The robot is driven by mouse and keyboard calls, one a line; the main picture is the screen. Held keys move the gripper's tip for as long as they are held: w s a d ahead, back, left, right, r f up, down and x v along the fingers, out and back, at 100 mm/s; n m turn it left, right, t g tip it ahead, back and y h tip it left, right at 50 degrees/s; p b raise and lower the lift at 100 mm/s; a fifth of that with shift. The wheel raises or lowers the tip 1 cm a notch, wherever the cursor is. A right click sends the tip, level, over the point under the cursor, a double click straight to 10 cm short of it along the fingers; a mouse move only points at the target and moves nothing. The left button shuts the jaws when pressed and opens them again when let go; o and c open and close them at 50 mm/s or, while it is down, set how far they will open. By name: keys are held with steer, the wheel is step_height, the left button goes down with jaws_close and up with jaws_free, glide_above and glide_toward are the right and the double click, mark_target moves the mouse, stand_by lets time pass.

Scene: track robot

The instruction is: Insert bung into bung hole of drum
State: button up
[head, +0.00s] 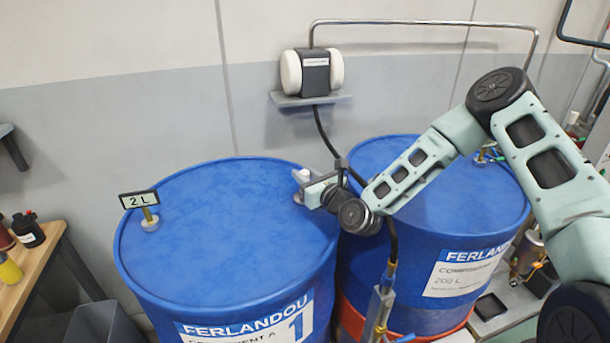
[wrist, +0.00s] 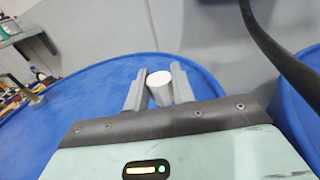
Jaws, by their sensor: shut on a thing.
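A blue drum (head: 215,235) marked 1 stands at the left, its flat lid facing up. My gripper (head: 303,184) is over the right edge of this lid, shut on the white bung (head: 302,174). In the wrist view the bung (wrist: 161,88) sits between the two grey fingers of my gripper (wrist: 159,90), with the blue lid (wrist: 85,110) behind. The bung hole is not clearly visible; the gripper may hide it. I cannot tell whether the bung touches the lid.
A second blue drum (head: 440,265) stands close at the right, under my arm. A dark hose (head: 325,145) hangs behind my gripper. A wooden bench (head: 38,262) is at far left.

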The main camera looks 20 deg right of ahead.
steer(key=shift+f+b, duration=1.25)
steer(key=shift+f, duration=0.2)
steer(key=o, duration=1)
steer(key=shift+o, duration=0.2)
steer(key=shift+r, duration=0.1)
steer(key=shift+s, duration=0.1)
steer(key=v, duration=1.7)
steer(key=shift+p, duration=0.4)
steer(key=shift+s, duration=0.15)
